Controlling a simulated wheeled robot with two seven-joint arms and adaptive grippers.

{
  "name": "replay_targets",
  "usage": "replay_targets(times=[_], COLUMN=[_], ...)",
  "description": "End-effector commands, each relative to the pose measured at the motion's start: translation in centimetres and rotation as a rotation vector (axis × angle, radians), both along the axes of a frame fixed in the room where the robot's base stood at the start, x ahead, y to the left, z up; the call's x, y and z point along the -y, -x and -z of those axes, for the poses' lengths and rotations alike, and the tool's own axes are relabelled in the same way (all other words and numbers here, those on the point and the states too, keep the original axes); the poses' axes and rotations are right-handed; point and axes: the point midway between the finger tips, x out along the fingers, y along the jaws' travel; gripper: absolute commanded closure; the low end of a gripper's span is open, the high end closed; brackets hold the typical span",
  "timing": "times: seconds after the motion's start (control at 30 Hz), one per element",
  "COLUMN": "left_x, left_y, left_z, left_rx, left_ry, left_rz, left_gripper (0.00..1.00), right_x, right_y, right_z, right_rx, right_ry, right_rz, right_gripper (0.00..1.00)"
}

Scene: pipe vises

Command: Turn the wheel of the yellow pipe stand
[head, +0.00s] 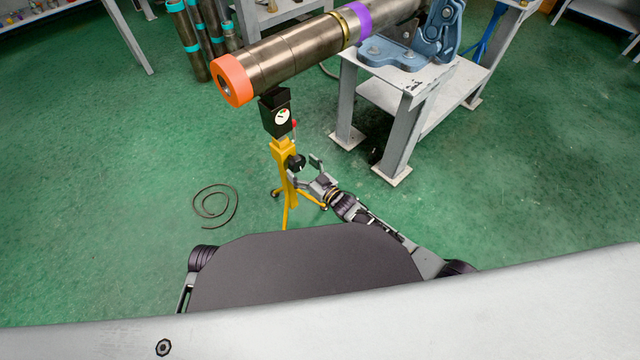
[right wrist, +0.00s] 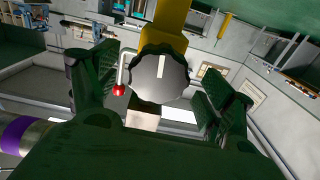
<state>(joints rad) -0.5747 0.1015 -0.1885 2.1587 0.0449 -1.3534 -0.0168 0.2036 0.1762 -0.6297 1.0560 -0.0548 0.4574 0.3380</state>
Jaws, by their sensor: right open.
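The yellow pipe stand (head: 283,178) stands on the green floor under the orange-capped end of a long pipe (head: 300,52). Its black wheel (head: 295,162) faces my right gripper in the head view. In the right wrist view the round, scalloped wheel (right wrist: 158,78) shows a white line pointing up, and the yellow post (right wrist: 165,25) is behind it. My right gripper (head: 306,170) is open, its fingers (right wrist: 160,95) on either side of the wheel with gaps between. A crank with a red knob (right wrist: 119,90) is left of the wheel. My left gripper is not in view.
A white table (head: 405,90) with a blue pipe vise (head: 385,52) stands right of the stand. A coiled cable (head: 215,203) lies on the floor to the left. Several pipes (head: 200,38) stand upright at the back. The floor around the stand is mostly clear.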

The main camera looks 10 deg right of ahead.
Motion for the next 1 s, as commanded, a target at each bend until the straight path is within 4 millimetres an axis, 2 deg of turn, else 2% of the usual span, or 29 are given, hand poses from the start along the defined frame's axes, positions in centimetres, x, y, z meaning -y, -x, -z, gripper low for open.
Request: replay_targets(times=[0.7, 1.0], left_x=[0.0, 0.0], left_y=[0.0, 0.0], left_z=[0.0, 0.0], left_rx=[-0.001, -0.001], left_ry=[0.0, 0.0], left_rz=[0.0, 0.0], left_gripper=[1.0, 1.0], right_x=[4.4, 5.5], right_y=[5.9, 7.6], right_z=[0.1, 0.1], right_rx=[0.0, -0.002], right_ry=[0.001, 0.001], right_rz=[0.0, 0.001], right_gripper=[0.19, 0.19])
